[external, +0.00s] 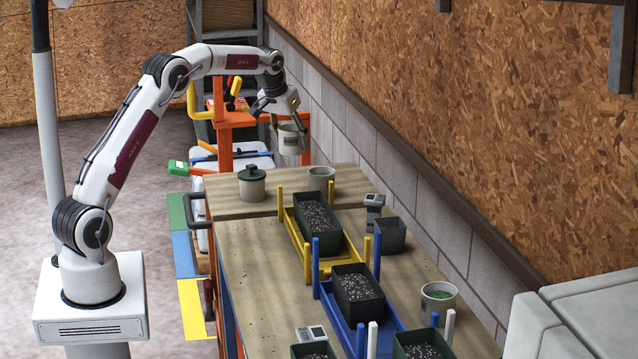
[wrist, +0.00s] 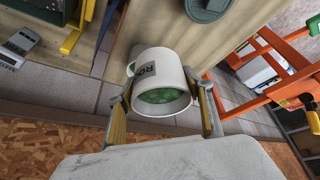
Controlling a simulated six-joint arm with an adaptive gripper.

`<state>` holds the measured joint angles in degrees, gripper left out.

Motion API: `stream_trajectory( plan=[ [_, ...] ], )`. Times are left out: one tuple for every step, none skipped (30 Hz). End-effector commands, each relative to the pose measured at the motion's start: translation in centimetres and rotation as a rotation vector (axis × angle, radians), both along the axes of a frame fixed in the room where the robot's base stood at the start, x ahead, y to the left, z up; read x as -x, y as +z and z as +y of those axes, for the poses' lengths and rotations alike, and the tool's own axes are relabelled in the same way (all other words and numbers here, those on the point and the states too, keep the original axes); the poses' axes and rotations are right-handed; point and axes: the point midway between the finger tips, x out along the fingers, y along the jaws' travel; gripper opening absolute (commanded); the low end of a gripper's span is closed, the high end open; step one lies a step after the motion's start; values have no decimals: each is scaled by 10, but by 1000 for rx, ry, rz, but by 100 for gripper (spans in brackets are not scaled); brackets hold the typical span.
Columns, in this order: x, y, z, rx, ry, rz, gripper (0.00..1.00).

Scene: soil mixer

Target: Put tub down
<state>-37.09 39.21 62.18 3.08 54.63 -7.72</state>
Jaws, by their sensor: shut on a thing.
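A small light-grey tub (external: 291,140) hangs in my gripper (external: 287,120) above the far end of the bench, near the block wall. In the wrist view the tub (wrist: 160,66) is white with a dark label, and green material shows inside its mouth. My gripper (wrist: 163,103) has one finger on each side of the tub and is shut on it. In the external view the tub is clear of the bench top (external: 240,208). The label's full text is hidden.
A dark lidded pot (external: 252,186) and another tub (external: 321,180) stand at the bench's far end. A planter in a yellow rack (external: 302,240) is nearer. An orange frame (external: 222,130) stands beyond the bench. Bare wood lies left of the racks.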

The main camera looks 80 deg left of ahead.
Motion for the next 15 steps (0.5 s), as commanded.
stream_trajectory(
  plan=[
    [10,-3,17,0,26,0,24],
    [16,-5,26,0,41,0,24],
    [24,-7,37,-1,58,0,24],
    [30,-9,45,-1,72,0,24],
    [36,-11,53,-1,85,-1,24],
    [44,-14,63,0,103,-1,24],
    [50,-16,71,-1,116,0,24],
    [57,-18,79,0,130,0,24],
    [66,-21,88,1,147,1,24],
    [73,-23,95,1,160,1,24],
    [79,-25,101,1,172,1,24],
    [87,-27,109,1,188,1,24],
    [93,-29,114,0,198,0,24],
    [98,-31,119,0,208,0,24],
    [105,-33,125,0,220,0,24]
  ],
)
